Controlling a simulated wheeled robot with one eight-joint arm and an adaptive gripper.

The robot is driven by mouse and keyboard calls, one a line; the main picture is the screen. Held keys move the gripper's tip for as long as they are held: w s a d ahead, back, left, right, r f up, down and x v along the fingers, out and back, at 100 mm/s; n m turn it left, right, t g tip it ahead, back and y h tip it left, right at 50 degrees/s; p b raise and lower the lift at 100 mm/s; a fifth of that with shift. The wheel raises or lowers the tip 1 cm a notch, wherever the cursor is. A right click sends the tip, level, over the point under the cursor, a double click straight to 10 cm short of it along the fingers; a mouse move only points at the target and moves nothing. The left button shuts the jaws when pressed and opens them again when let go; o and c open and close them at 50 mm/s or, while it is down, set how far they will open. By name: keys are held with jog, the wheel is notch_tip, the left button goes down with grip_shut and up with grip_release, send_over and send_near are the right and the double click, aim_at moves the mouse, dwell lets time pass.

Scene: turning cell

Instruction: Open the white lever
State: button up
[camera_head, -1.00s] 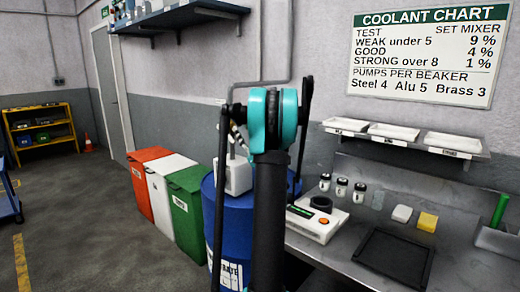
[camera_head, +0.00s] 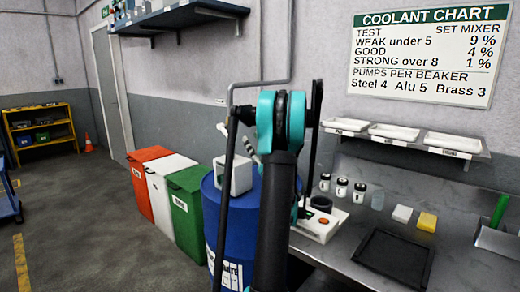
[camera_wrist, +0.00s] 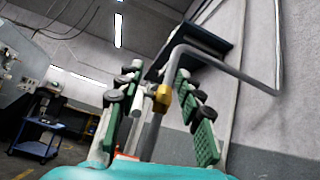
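In the wrist view my gripper (camera_wrist: 157,78) has its two green-padded fingers apart, with nothing clasped between them. A grey bent pipe (camera_wrist: 215,66) shows beyond the fingers, and a small yellow part (camera_wrist: 162,98) shows in the gap between them. I cannot make out a white lever for sure in either view. In the head view a white box (camera_head: 236,177) sits on the blue drum (camera_head: 238,215), and the grey pipe (camera_head: 262,82) runs above it. My arm hides part of the drum and most of my gripper there.
Orange, white and green bins (camera_head: 187,204) stand left of the drum. At right is a metal bench (camera_head: 370,222) with a white device (camera_head: 318,228), small jars and a dark tray (camera_head: 394,258). A blue wall shelf (camera_head: 178,18) hangs above.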

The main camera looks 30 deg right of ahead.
jog(key=shift+s+d+f+h, duration=0.1)
jog(key=shift+s+d+f, duration=0.15)
jog(key=shift+s, duration=0.3)
jog(key=shift+s+d+f+h, duration=0.1)
jog(key=shift+s+d+f, duration=0.05)
jog(key=shift+s+f, duration=0.3)
jog(key=shift+s+d+f+h, duration=0.1)
jog(key=shift+s+d+f, duration=0.15)
jog(key=shift+s, duration=0.35)
